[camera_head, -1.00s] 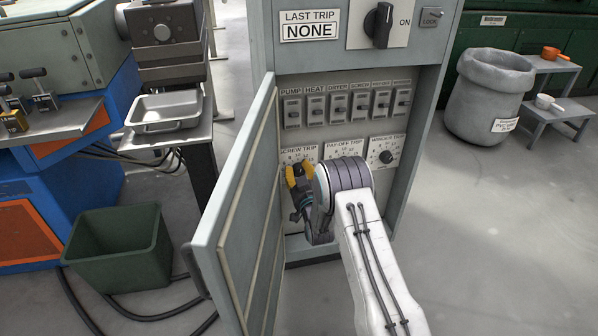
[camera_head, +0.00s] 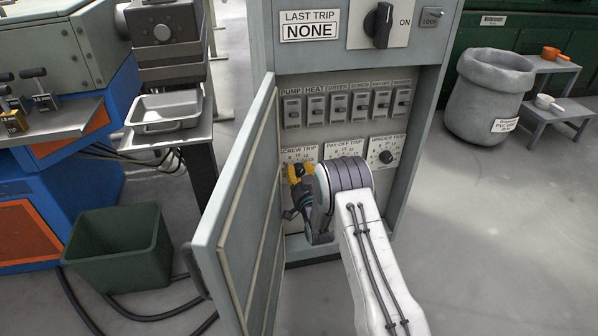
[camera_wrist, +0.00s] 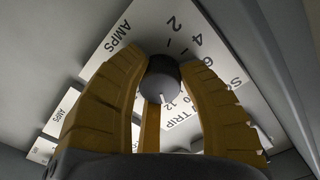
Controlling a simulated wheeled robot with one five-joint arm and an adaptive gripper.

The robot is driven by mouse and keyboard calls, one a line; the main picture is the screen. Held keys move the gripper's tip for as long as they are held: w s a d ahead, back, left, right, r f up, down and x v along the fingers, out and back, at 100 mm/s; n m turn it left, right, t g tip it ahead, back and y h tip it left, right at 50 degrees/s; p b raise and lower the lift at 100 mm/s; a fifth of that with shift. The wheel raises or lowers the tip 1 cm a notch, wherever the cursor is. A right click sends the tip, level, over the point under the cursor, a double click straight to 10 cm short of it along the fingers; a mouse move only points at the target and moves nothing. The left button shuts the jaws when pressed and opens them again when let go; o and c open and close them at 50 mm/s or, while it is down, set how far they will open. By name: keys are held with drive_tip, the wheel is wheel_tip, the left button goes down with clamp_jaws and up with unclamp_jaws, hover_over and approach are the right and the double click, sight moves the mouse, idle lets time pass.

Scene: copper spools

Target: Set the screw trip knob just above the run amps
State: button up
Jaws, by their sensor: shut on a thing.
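The screw trip dial plate (camera_head: 297,152) is at the lower left inside the open cabinet. Its knob is hidden behind my gripper (camera_head: 298,173) in the head view. In the wrist view, the round dark knob (camera_wrist: 158,78) sits between my yellow fingers, which are shut on it. A short white pointer mark shows on the knob, on the side towards the bottom of the picture, near the 10 and 12. The white dial plate (camera_wrist: 205,50) around it shows 2, 4 and 6, partly covered by the fingers. No run amps value is readable.
The open cabinet door (camera_head: 240,215) stands close at the left of my gripper. The pay-off trip dial (camera_head: 345,150) and another trip dial (camera_head: 387,157) are to the right. A row of switches (camera_head: 338,108) is above. Smaller AMPS labels (camera_wrist: 62,112) show in the wrist view.

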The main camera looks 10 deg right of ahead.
drive_tip(key=shift+r, duration=0.15)
drive_tip(key=o, duration=1.2)
drive_tip(key=shift+o, duration=0.2)
drive_tip(key=shift+s, duration=0.1)
drive_tip(key=s, duration=1.1)
drive_tip(key=shift+s, duration=0.4)
